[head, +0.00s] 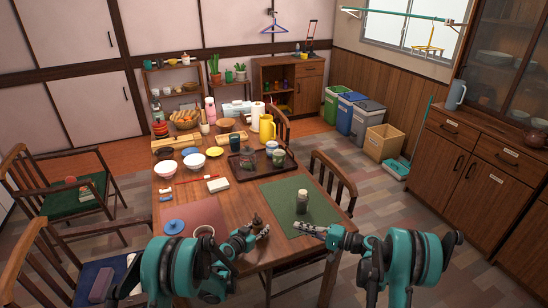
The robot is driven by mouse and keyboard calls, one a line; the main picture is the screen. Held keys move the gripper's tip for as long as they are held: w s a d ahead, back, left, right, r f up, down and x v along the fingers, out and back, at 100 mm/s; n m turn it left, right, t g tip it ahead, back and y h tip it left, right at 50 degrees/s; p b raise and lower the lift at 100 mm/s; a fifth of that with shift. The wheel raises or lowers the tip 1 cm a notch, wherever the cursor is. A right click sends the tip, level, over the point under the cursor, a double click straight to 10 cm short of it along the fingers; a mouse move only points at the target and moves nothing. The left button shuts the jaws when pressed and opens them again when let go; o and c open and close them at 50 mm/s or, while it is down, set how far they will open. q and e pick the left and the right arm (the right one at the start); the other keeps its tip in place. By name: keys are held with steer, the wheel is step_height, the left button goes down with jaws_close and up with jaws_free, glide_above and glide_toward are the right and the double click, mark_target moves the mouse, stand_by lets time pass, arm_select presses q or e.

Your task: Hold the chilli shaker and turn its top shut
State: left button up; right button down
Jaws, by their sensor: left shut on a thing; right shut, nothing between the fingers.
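A small dark brown shaker (257,220), which looks like the chilli shaker, is upright at the front of the table. My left gripper (262,233) is shut on it, and the fingers hide its lower part. It is too small here to tell how its top is turned. My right gripper (303,229) is shut and empty, to the right of the shaker and apart from it, over the front of the green mat (279,197).
A glass jar (302,204) with a pale lid stands on the green mat, just behind my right gripper. A red-brown mat (208,213) with a blue lid (174,227) and a cup (204,232) lies left. A dark tray (241,174) with jars is farther back.

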arm_select(q)
steer(key=o, duration=1.3)
steer(key=shift+s, duration=0.1)
